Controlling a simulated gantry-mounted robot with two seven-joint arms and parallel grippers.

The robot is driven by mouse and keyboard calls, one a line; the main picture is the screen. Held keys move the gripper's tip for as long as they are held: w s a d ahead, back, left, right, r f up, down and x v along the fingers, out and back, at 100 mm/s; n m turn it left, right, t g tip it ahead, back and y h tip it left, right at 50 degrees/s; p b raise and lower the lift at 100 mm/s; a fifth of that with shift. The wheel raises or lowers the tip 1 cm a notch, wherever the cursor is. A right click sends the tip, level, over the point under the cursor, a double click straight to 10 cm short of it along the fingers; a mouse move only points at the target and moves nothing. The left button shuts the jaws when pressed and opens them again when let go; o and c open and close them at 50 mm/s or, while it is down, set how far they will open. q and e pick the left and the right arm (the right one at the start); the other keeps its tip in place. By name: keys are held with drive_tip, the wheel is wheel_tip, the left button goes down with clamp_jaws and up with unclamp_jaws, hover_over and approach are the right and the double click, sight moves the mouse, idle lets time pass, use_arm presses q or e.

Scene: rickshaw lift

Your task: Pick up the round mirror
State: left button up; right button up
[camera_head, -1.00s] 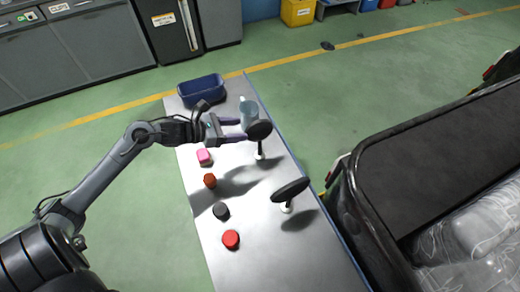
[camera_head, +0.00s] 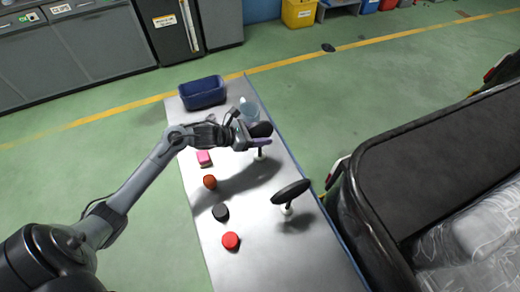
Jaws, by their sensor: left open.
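Two dark mirrors on short stems stand on the grey table (camera_head: 262,262). The round mirror (camera_head: 261,129) is the farther one, near the table's right edge, with its small white foot (camera_head: 260,155) below. The nearer mirror (camera_head: 291,191) looks more oval and tilted, on a white foot. My left gripper (camera_head: 264,141) is open at the round mirror, with its purple fingers reaching along it. The gripper hides part of the mirror and stem, so I cannot tell whether the fingers touch it. My right gripper is not in view.
A blue bin (camera_head: 203,92) and a clear bluish bottle (camera_head: 248,109) stand at the table's far end. Pink (camera_head: 204,158), brown-red (camera_head: 210,182), black (camera_head: 220,212) and red (camera_head: 231,241) items line the left side. The dark rickshaw (camera_head: 430,165) stands to the right.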

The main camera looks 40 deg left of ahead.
use_arm(q)
clamp_jaws()
idle(0.3)
drive_tip(key=shift+r, duration=0.1)
